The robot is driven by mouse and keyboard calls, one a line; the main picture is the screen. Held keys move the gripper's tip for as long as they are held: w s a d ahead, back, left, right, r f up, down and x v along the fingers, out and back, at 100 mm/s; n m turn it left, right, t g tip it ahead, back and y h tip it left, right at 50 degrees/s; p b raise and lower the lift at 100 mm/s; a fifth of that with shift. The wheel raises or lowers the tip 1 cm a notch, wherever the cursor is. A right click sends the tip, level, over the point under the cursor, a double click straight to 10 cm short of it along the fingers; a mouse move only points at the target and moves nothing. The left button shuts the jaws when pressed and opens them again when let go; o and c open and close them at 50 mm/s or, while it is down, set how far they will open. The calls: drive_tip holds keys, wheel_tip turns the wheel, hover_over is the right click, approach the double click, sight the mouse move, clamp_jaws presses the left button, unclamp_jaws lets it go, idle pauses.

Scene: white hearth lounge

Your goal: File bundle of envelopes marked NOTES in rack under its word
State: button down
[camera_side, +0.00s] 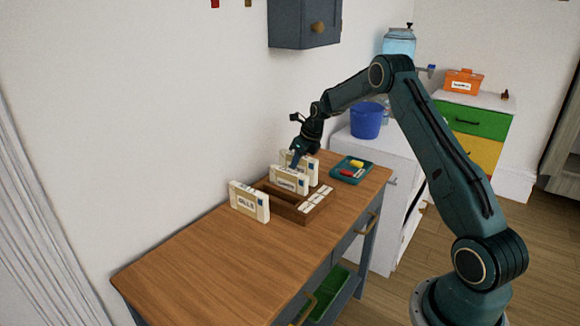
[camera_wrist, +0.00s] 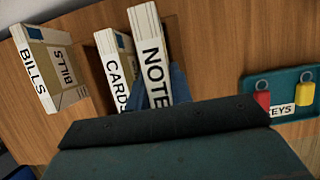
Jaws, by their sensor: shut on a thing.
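The NOTES bundle (camera_wrist: 150,50) is a white block of envelopes with its word in black along the edge. My gripper (camera_side: 297,159) is shut on it, and the blue fingers show beside it in the wrist view (camera_wrist: 165,88). In the side view the NOTES bundle (camera_side: 313,168) is upright at the far end of the wooden rack (camera_side: 262,188), partly behind the CARDS bundle (camera_side: 288,181). I cannot tell whether its base is inside the rack or above it. White word labels (camera_side: 316,198) lie along the rack's right side, too small to read.
The BILLS bundle (camera_side: 249,202) stands on the table just left of the rack. A teal tray (camera_side: 339,175) marked KEYS, with red and yellow tags, lies beyond the rack. The near left of the wooden table (camera_side: 190,260) is clear. The white wall runs close behind.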

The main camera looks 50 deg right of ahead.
sight(298, 168)
drive_tip(key=shift+f, duration=1.55)
drive_tip(key=shift+f, duration=0.2)
drive_tip(key=c, duration=1.3)
unclamp_jaws()
drive_tip(key=shift+o, duration=0.2)
drive_tip(key=shift+r, duration=0.15)
drive_tip(key=v, duration=1.2)
drive_tip(key=shift+s, duration=0.1)
